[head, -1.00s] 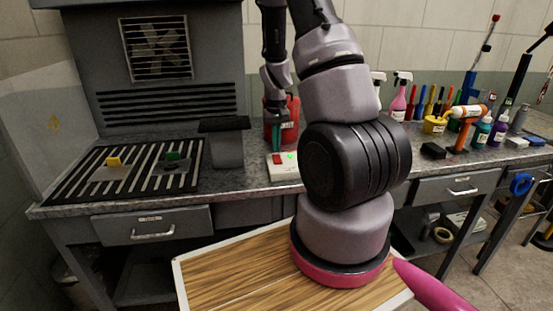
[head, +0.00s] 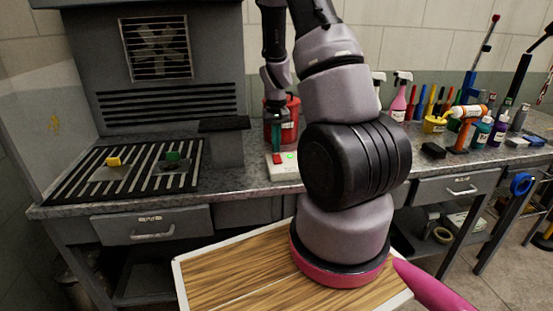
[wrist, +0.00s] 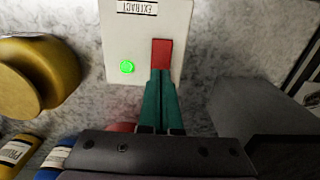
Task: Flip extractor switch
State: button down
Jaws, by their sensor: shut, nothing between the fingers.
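The extractor switch box is a white panel (wrist: 118,48) labelled "EXTRACT" in the wrist view, with a red rocker switch (wrist: 161,54) and a lit green lamp (wrist: 127,66). In the head view the white box (head: 281,174) lies on the bench, its red switch and green lamp (head: 291,156) visible. My gripper (wrist: 160,74) has green fingers, shut together and empty. Its fingertips are at the lower edge of the red switch in the wrist view; whether they touch it I cannot tell. In the head view my gripper (head: 277,152) points down over the box.
The extractor hood with its fan grille (head: 156,48) stands at the back left, above a slatted grate (head: 75,180) with a yellow and a green block. A red container (head: 290,125) stands behind the switch box. Bottles and tools crowd the bench's right side.

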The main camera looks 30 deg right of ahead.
jog(key=shift+f, duration=0.95)
dwell(0.9)
jog(key=shift+r, duration=3.55)
notch_tip(320, 180, up, 18)
jog(key=t+y, duration=0.1)
jog(key=t, duration=0.3)
send_over(276, 156)
jog(key=s+a, duration=0.6)
jog(key=a, duration=0.1)
jog(key=s+a+r+t, duration=0.1)
jog(key=s+a+r, duration=0.2)
jog(key=s+r, duration=0.2)
jog(key=s+a+r+m+t+y, duration=0.1)
jog(key=s+a+r+t, duration=0.1)
jog(key=s+r, duration=0.3)
jog(key=s+a, duration=0.1)
jog(key=s, duration=0.2)
jog(key=shift+s, duration=0.2)
